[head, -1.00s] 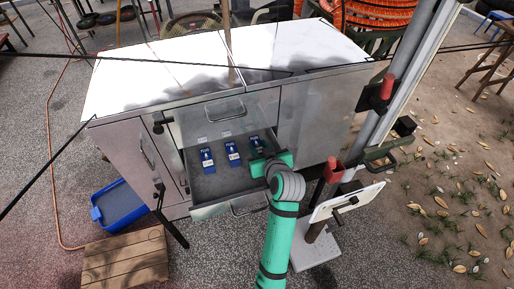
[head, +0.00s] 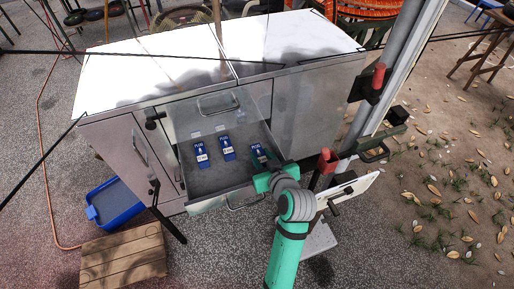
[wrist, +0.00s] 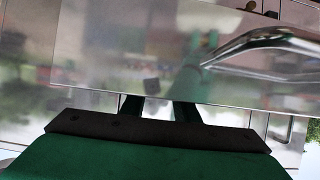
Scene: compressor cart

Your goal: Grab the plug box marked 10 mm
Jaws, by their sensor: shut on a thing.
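Three blue plug boxes with white labels show in the head view in the open drawer (head: 205,180): a left box (head: 200,150), a middle box (head: 227,148) and a right box (head: 258,152). The size marks are too small to read. My gripper (head: 260,163) is at the right box, over the drawer's front right, and is shut on it. My gripper hides part of that box, and I cannot tell if it is clear of the drawer floor. In the wrist view the dark fingers (wrist: 160,108) pass behind the drawer front (wrist: 110,60); the held box is hidden there.
The drawer handle (head: 246,203) stands out near my gripper. The metal cart (head: 310,110) has a bare white top. A post with red-handled clamps (head: 327,160) stands close on the right. A blue tray (head: 116,203) and a wooden crate (head: 123,258) are on the ground at left.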

